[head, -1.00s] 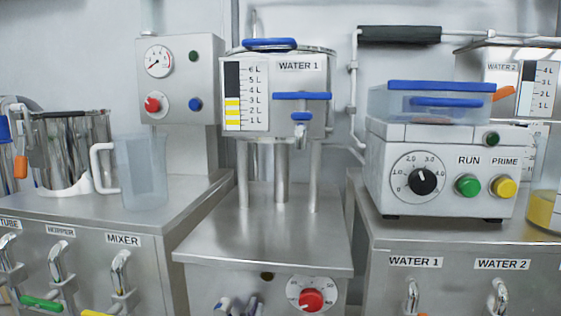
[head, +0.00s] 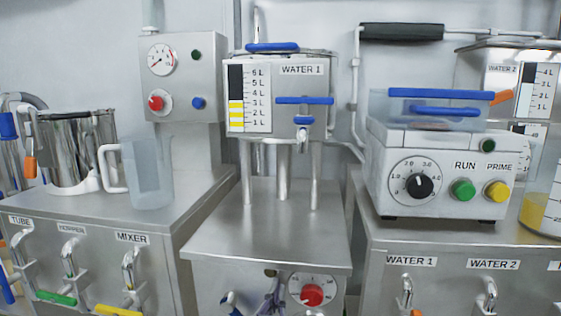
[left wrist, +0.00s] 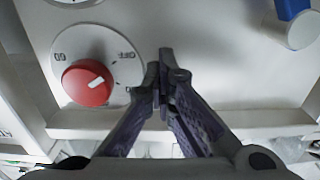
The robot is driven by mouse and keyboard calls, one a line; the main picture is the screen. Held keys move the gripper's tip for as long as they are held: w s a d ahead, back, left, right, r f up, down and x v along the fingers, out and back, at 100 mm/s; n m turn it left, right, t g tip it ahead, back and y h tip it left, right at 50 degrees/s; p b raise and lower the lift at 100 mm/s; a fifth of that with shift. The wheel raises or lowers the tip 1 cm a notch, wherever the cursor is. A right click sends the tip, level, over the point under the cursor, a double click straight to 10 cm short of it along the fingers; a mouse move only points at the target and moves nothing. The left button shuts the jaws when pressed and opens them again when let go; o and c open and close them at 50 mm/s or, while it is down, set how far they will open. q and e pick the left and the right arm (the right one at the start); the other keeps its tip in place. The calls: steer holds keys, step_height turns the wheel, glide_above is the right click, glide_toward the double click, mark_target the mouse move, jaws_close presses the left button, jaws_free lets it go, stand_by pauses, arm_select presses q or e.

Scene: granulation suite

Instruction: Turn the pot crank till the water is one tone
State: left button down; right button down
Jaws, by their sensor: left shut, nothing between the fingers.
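The steel WATER 1 pot (head: 318,92) stands on legs above the middle bench, with a blue top handle (head: 272,47) and a level gauge. Its water is hidden. A bent rod with a black grip (head: 400,32) rises right of it; I cannot tell whether this is the crank. My left gripper (head: 272,288) is low before the bench front, left of the red dial knob (head: 312,295). In the left wrist view the gripper (left wrist: 160,84) is shut and empty, beside but apart from the red knob (left wrist: 87,82). My right gripper is out of view.
A steel pot (head: 85,150) and clear jug (head: 147,175) stand on the left bench. A pump box (head: 440,170) with a blue-lidded tub (head: 400,108) stands right. The middle bench top (head: 270,235) is mostly bare. Levers line the side bench fronts.

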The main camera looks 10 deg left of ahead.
arm_select(q)
steer(key=shift+d+r+p, duration=0.7)
steer(key=shift+d+r, duration=0.15)
steer(key=shift+r, duration=0.1)
steer(key=c, duration=2.4)
jaws_free()
steer(key=shift+f, duration=0.15)
steer(key=c, duration=1.9)
jaws_free()
steer(key=shift+s, duration=0.15)
